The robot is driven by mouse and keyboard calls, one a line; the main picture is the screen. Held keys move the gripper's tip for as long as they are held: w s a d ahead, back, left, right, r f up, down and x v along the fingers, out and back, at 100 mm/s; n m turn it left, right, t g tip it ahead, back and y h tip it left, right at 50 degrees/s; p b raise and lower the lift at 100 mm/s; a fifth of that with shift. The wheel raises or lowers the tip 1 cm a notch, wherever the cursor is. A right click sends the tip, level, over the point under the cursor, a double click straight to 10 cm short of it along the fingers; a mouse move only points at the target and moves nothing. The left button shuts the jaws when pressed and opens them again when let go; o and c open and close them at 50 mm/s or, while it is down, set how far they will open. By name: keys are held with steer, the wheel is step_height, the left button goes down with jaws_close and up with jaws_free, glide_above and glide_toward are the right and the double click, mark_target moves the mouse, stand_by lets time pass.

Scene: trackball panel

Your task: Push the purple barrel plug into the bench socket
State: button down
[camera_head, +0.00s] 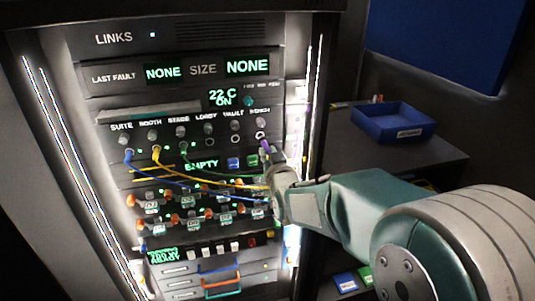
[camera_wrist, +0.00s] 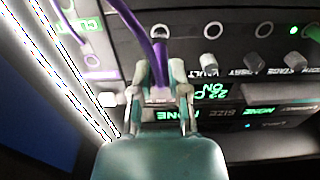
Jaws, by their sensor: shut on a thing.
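The purple barrel plug (camera_head: 265,147) is between the fingertips of my gripper (camera_head: 269,160), just below the bench socket (camera_head: 260,135) in the head view. The wrist view is upside down; there my gripper (camera_wrist: 160,92) is shut on the plug (camera_wrist: 159,94), and its purple cable (camera_wrist: 140,25) runs off the top.
Blue (camera_head: 128,156), yellow (camera_head: 156,153) and green (camera_head: 184,149) plugs sit in the suite, booth and stage sockets, their cables sweeping right below. Lobby and vault sockets (camera_head: 235,139) are empty. A bright rack post (camera_head: 307,100) stands right of the panel. A blue bin (camera_head: 392,122) sits on a side bench.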

mark_target(264, 141)
steer(key=shift+x, duration=2.45)
steer(key=c, duration=0.5)
jaws_free()
steer(key=shift+c, duration=0.2)
steer(key=v, duration=1.2)
